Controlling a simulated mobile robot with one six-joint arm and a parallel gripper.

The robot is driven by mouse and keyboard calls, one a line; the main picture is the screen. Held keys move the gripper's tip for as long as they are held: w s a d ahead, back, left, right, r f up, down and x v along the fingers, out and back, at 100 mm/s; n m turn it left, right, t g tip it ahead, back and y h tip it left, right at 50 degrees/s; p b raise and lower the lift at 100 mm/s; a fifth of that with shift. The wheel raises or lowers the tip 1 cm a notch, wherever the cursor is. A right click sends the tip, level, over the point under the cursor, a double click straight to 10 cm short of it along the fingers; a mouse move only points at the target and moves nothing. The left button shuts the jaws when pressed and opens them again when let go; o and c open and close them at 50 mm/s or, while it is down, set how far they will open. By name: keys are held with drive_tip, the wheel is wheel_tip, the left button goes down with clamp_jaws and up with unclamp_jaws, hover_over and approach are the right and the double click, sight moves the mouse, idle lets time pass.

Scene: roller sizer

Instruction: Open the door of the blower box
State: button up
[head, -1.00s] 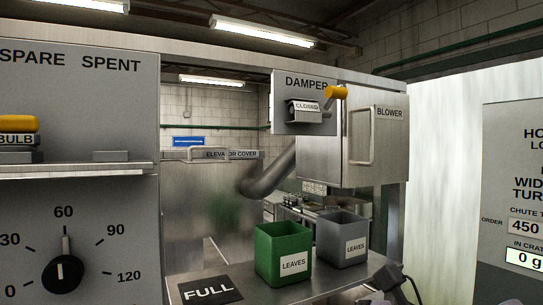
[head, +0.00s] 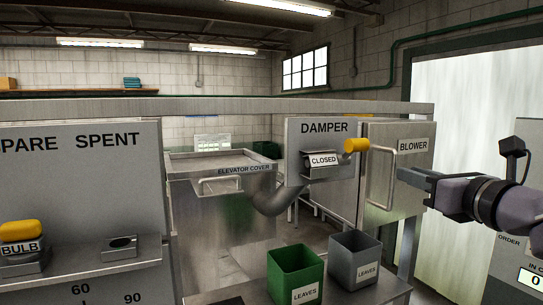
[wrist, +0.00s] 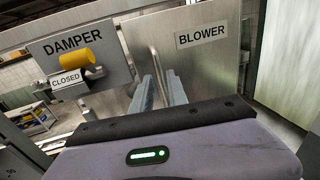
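The blower box (head: 338,202) is a grey metal box right of the damper panel. Its door (head: 412,178) carries the BLOWER label and looks shut. A vertical bar handle (head: 369,180) stands at the door's left side. My gripper (head: 402,174) is in front of the door, just right of the handle in the head view. In the wrist view its two fingers (wrist: 158,92) are apart, with the handle (wrist: 157,66) beyond and roughly in line with the gap. I cannot tell whether they touch it. The door (wrist: 205,62) also shows there.
The damper panel (head: 320,135) with its yellow-tipped lever (head: 356,145) and CLOSED plate is close to the left of the handle. A green bin (head: 295,273) and a grey bin (head: 355,260) stand below. A display panel (head: 520,255) stands at the right.

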drive_tip(key=w, duration=0.4)
drive_tip(key=w+a+p, duration=0.1)
drive_tip(key=w, duration=0.1)
drive_tip(key=shift+w, duration=0.15)
clamp_jaws()
idle(1.2)
